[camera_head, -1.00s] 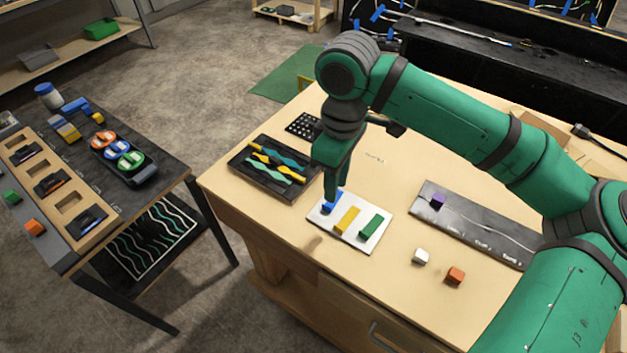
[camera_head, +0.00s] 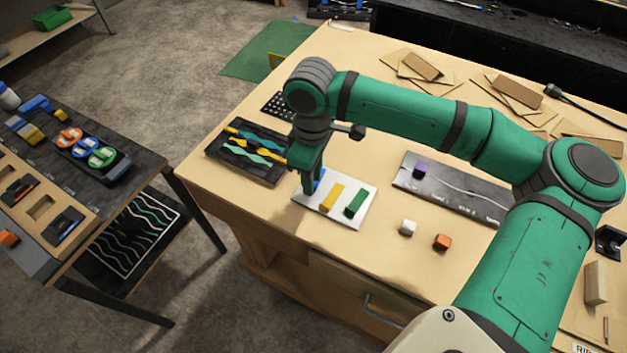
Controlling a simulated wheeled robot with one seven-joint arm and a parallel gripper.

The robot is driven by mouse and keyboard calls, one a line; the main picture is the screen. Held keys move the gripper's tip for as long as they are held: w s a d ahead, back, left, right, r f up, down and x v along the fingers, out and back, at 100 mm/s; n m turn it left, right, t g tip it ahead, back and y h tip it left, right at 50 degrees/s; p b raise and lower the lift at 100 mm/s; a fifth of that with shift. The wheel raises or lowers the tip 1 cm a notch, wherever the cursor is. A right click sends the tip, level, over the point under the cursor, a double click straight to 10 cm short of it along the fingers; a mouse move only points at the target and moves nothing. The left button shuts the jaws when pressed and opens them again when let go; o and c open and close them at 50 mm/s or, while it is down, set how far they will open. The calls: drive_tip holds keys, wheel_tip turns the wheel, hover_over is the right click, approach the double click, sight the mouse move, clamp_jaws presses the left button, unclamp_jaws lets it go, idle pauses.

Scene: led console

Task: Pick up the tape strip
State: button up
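A white card (camera_head: 343,215) lies on the wooden workbench with blue, yellow and green strips on it. The blue strip (camera_head: 319,180) is at the card's left end, partly hidden by my gripper. The yellow strip (camera_head: 333,197) is in the middle and the green strip (camera_head: 355,203) is at the right. Which one is the tape strip I cannot tell. My gripper (camera_head: 308,186) points down at the blue strip, very close to it or touching. Its fingers are hidden or too small to show whether they are open or shut.
A black tray (camera_head: 218,154) with wavy yellow and teal strips is left of the card. A grey board (camera_head: 404,178) bearing a purple cube (camera_head: 420,171) lies to the right. White (camera_head: 408,228) and orange (camera_head: 442,242) cubes sit in front. Cardboard pieces (camera_head: 420,66) lie behind my arm.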

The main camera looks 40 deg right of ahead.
drive_tip(key=shift+s+f, duration=0.1)
drive_tip(key=shift+f, duration=0.55)
clamp_jaws()
drive_tip(key=shift+r, duration=0.1)
drive_tip(key=shift+r, duration=0.45)
drive_tip(key=s+a+r, duration=0.4)
drive_tip(key=s+r, duration=0.1)
drive_tip(key=r, duration=0.3)
drive_tip(key=s+a+r, duration=0.4)
drive_tip(key=s+r, duration=0.1)
drive_tip(key=r, duration=0.3)
drive_tip(key=shift+s+a, duration=0.4)
